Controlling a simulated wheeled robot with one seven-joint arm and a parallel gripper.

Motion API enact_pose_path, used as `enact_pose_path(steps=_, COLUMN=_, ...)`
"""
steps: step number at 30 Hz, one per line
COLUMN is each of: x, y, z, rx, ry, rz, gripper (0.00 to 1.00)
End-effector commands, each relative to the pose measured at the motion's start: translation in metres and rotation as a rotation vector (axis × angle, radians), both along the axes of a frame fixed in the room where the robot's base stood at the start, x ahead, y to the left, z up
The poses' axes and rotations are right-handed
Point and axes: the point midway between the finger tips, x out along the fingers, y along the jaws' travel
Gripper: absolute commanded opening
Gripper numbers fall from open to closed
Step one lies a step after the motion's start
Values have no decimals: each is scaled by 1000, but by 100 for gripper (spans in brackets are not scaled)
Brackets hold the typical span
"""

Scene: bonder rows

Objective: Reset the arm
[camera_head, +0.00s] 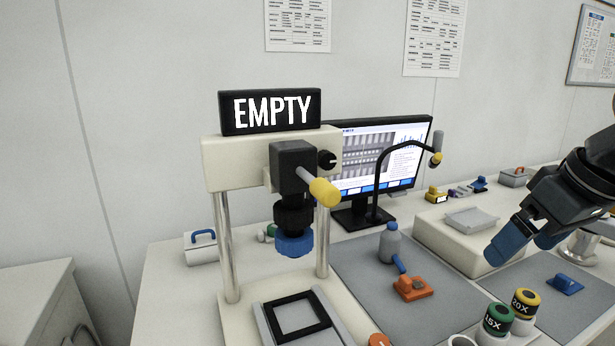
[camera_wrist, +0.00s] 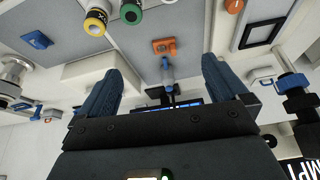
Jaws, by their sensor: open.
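My gripper (camera_head: 528,236) hangs in the air at the right of the head view, above the right side of the bench. Its two blue fingers are apart with nothing between them. In the wrist view my gripper (camera_wrist: 165,90) also shows open and empty, its blue fingers pointing up the picture. The fingers touch nothing that I can see. Most of my arm lies outside the right edge of the head view.
A bonder stand (camera_head: 266,166) with an "EMPTY" sign (camera_head: 270,112) stands at left centre. Grey mats have bare patches.

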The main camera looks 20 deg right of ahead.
Motion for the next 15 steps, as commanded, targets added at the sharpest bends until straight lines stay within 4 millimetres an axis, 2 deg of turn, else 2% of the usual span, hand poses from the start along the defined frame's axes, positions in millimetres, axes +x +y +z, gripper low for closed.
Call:
enact_pose_path(steps=8, x=21, y=27, z=-1, rx=81, ry=-95, rz=37, gripper=100)
enact_pose_path(steps=15, x=46, y=62, z=0, rx=193, ry=-224, rz=72, gripper=100)
